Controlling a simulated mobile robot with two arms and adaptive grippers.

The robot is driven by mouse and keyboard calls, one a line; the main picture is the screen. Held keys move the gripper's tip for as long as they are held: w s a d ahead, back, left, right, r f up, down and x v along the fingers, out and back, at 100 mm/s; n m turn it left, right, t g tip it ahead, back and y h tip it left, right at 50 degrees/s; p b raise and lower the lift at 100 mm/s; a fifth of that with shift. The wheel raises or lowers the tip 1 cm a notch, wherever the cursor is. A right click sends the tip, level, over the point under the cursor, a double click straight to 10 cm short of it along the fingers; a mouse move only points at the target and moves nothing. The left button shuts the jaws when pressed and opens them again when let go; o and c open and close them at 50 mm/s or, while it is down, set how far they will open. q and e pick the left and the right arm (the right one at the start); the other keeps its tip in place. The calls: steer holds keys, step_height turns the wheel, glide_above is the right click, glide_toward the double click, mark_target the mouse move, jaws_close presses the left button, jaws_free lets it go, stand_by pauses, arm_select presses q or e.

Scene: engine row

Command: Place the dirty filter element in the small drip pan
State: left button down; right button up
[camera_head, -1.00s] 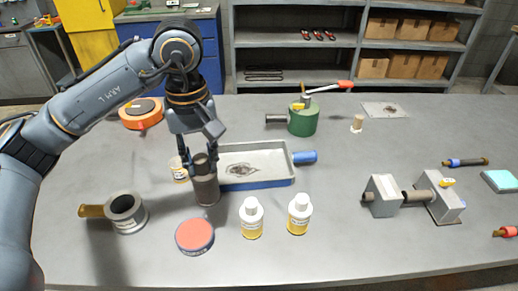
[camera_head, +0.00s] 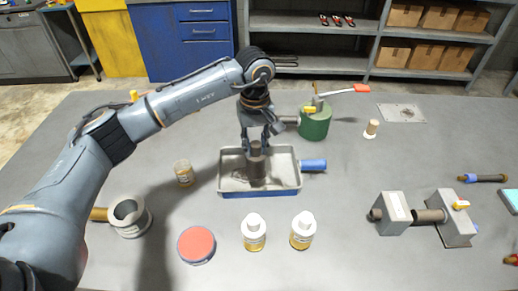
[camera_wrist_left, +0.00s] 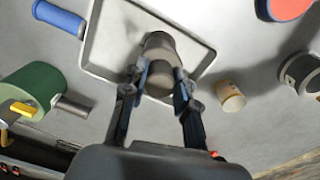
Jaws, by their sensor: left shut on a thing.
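The dirty filter element (camera_head: 257,170) is a dark grey-brown cylinder, upright, over the middle of the small drip pan. My left gripper (camera_head: 256,147) is shut on the upper end of the filter element from above. The left wrist view also shows the filter element (camera_wrist_left: 160,48) between the fingers, with the pan's rim (camera_wrist_left: 87,45) around it. I cannot tell whether the element touches the pan floor. My right gripper is not in view.
A green canister (camera_head: 315,123) stands close behind the pan's right side. A small yellow-labelled jar (camera_head: 184,174) is left of the pan. Two white-capped bottles (camera_head: 254,233) (camera_head: 302,231) and a red-lidded tin (camera_head: 197,244) stand in front. A grey metal fixture (camera_head: 395,212) is at right.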

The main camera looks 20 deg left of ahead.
mark_target(259, 155)
arm_select(q)
steer(key=shift+w+d+f, duration=0.1)
steer(key=shift+w+f, duration=0.2)
steer(key=shift+f, duration=0.05)
steer(key=shift+w+d+f, duration=0.15)
steer(key=shift+w+f, duration=0.2)
steer(key=shift+f, duration=0.1)
step_height(259, 155, down, 3)
steer(key=shift+r+p, duration=0.1)
steer(key=shift+p, duration=1.15)
steer(key=shift+f+b, duration=0.35)
steer(key=shift+b, duration=0.05)
steer(key=c, duration=1)
jaws_free()
steer(key=shift+c, duration=0.2)
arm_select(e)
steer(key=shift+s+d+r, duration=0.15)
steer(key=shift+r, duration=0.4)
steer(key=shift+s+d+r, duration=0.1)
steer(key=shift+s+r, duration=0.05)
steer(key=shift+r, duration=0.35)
arm_select(q)
steer(key=shift+r, duration=0.1)
